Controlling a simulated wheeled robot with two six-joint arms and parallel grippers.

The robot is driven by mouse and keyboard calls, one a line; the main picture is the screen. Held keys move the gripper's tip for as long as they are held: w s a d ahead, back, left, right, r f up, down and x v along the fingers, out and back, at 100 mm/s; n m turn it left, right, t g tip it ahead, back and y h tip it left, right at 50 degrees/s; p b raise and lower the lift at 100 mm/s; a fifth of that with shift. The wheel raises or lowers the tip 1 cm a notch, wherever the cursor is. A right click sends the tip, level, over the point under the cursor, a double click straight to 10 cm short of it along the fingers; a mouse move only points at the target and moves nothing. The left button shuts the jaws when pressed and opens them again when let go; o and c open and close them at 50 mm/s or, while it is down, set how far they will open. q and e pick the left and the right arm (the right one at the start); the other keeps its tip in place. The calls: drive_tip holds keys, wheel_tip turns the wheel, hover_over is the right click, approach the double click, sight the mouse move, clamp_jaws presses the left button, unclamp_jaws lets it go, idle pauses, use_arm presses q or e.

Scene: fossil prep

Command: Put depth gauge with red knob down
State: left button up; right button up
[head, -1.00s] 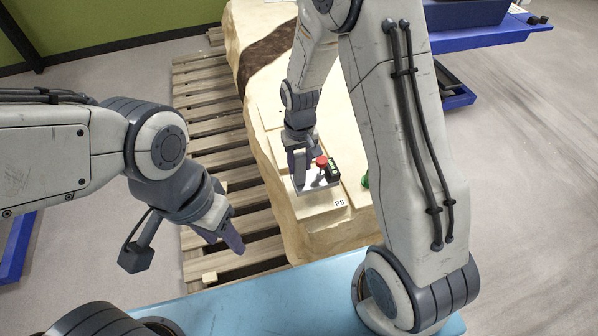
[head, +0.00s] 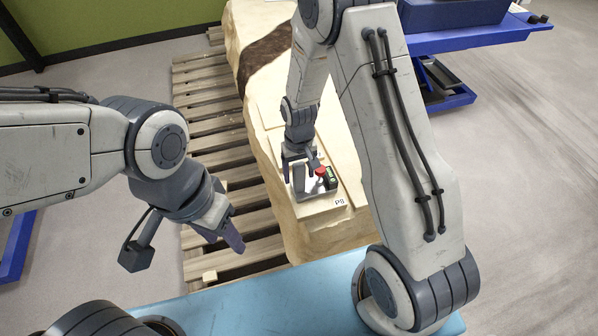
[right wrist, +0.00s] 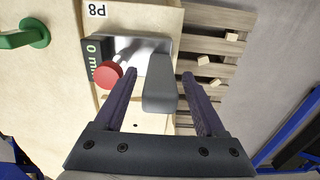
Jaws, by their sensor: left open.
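The depth gauge (head: 302,186) has a pale metal base, a red knob (head: 320,171) and a dark readout box with a green display. It appears to rest on the stone slab marked P8 (head: 340,203). In the right wrist view the red knob (right wrist: 108,74) is at the left, beside the readout, and the gauge's grey grip block (right wrist: 159,84) lies between my right fingers. My right gripper (head: 299,174) is open, with visible gaps on both sides of the block (right wrist: 160,73). My left gripper (head: 229,230) is open and empty, over the pallet's near side.
The pale stone block (head: 285,218) stands on a wooden pallet (head: 205,120). A green handle (right wrist: 25,38) is on the stone beside the gauge. A blue surface (head: 240,300) lies in front, and a blue cart (head: 480,38) stands at the back right.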

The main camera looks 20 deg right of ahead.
drive_tip(key=shift+r, duration=0.25)
wheel_tip(320, 180, up, 11)
drive_tip(key=shift+r, duration=0.1)
drive_tip(key=shift+a+r, duration=0.15)
drive_tip(key=shift+r, duration=0.2)
drive_tip(key=s+a+r+n, duration=0.2)
drive_tip(key=s+a+r, duration=0.1)
drive_tip(key=s, duration=0.5)
drive_tip(key=s+a+r+n, duration=0.2)
drive_tip(key=s+a+r, duration=0.1)
drive_tip(key=s, duration=0.4)
drive_tip(key=s+a+r+n+y, duration=0.1)
drive_tip(key=s+a+r+n, duration=0.2)
drive_tip(key=s, duration=0.5)
drive_tip(key=shift+s+r, duration=0.15)
drive_tip(key=shift+s, duration=0.15)
